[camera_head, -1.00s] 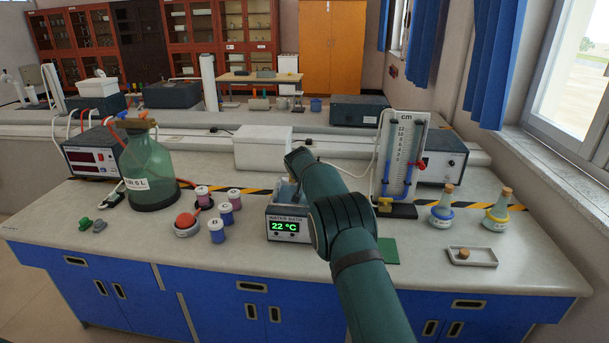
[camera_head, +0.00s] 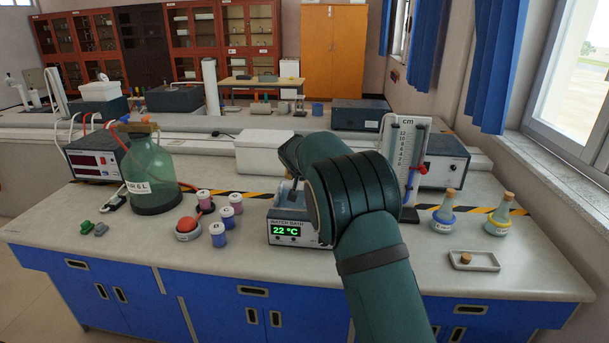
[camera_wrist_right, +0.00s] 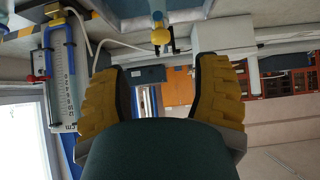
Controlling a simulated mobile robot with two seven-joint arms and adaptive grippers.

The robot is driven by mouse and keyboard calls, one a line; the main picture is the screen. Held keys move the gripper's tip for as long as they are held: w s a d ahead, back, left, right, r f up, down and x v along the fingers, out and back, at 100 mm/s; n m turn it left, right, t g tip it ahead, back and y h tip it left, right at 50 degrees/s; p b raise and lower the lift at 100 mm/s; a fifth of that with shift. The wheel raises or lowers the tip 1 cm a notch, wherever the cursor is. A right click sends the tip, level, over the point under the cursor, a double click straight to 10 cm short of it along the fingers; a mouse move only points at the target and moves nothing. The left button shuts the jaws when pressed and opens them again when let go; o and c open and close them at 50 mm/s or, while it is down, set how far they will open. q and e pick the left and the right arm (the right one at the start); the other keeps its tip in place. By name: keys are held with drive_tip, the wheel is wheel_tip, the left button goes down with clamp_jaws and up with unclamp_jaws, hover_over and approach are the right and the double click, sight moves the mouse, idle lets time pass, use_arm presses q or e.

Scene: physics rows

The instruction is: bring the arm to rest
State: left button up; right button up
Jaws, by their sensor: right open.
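My right arm reaches in from the bottom of the head view and extends over the bench toward the water bath (camera_head: 285,233), which reads 22 °C. Its thick dark-green joint covers the right side of the bath. I see nothing held. My left gripper is not in view.
Stoppered flasks (camera_head: 443,214) and a small tray (camera_head: 473,261) stand at right. A large green bottle (camera_head: 150,175) and several labelled jars (camera_head: 218,234) stand at left.

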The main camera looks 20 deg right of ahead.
idle(0.3)
drive_tip(key=s+a+f+g+y, duration=0.1)
drive_tip(key=s+a+f, duration=0.2)
drive_tip(key=f, duration=0.5)
drive_tip(key=s+a+f+n+g+y, duration=0.1)
drive_tip(key=s+a+f+y, duration=0.1)
drive_tip(key=s+f, duration=0.3)
drive_tip(key=s+a+f+n+g+y, duration=0.1)
drive_tip(key=s+a+f, duration=0.3)
drive_tip(key=f, duration=0.8)
drive_tip(key=shift+s+a+y, duration=0.2)
drive_tip(key=shift+s+y, duration=0.2)
drive_tip(key=shift+s, duration=0.2)
drive_tip(key=s+a+f+n+g+y, duration=0.1)
drive_tip(key=s+a+f, duration=0.2)
drive_tip(key=s, duration=0.6)
drive_tip(key=s+a+f+g+y, duration=0.1)
drive_tip(key=s+a+f, duration=0.1)
drive_tip(key=s+a, duration=0.5)
drive_tip(key=s+a+f+n+g+y, duration=0.1)
drive_tip(key=s+a, duration=0.4)
drive_tip(key=s, duration=0.8)
wheel_tip(320, 180, down, 3)
drive_tip(key=shift+r+n+g+y, duration=0.2)
drive_tip(key=shift+n+g+y, duration=0.1)
drive_tip(key=shift+y, duration=0.3)
drive_tip(key=shift+s+d, duration=0.1)
drive_tip(key=shift+d, duration=0.1)
